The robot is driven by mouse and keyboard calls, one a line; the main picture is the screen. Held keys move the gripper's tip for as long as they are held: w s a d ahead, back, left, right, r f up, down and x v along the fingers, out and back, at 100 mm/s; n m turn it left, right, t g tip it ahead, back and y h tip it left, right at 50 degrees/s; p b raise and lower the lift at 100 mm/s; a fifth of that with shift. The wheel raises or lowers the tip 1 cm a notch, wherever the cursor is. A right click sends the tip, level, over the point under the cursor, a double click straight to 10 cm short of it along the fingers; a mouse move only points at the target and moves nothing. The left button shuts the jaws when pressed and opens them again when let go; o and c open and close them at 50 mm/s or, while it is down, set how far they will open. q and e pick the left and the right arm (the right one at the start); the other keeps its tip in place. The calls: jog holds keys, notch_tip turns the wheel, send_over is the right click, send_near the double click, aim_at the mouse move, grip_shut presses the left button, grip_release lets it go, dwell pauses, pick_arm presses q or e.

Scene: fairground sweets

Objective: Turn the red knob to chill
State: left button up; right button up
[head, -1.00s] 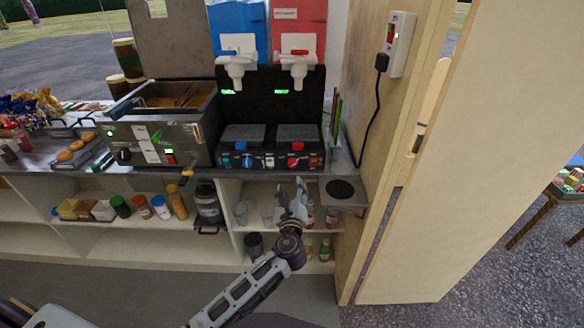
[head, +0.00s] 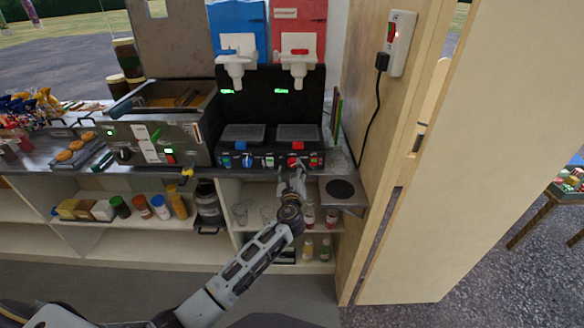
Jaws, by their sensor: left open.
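The slush machine has a black front with a blue side and a red side. Its red knob (head: 293,162) sits low on the panel under the red side. A blue knob (head: 247,161) is further left on the same panel. My left gripper (head: 291,172) is open, with its fingertips up close to the red knob from below and in front. I cannot tell whether they touch it. The knob's lower part is partly hidden by the fingers, and its setting is too small to read. My right gripper is not in view.
The steel fryer (head: 160,135) stands to the left on the counter. A round black pad (head: 340,189) lies on a small shelf right of my gripper. A wooden wall with a socket (head: 401,42) and hanging cable closes the right side. Shelves with jars (head: 142,207) are below.

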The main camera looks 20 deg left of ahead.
aim_at(292, 163)
pick_arm(q)
jog(key=shift+x, duration=1.35)
jog(key=shift+c, duration=0.4)
jog(key=c, duration=0.9)
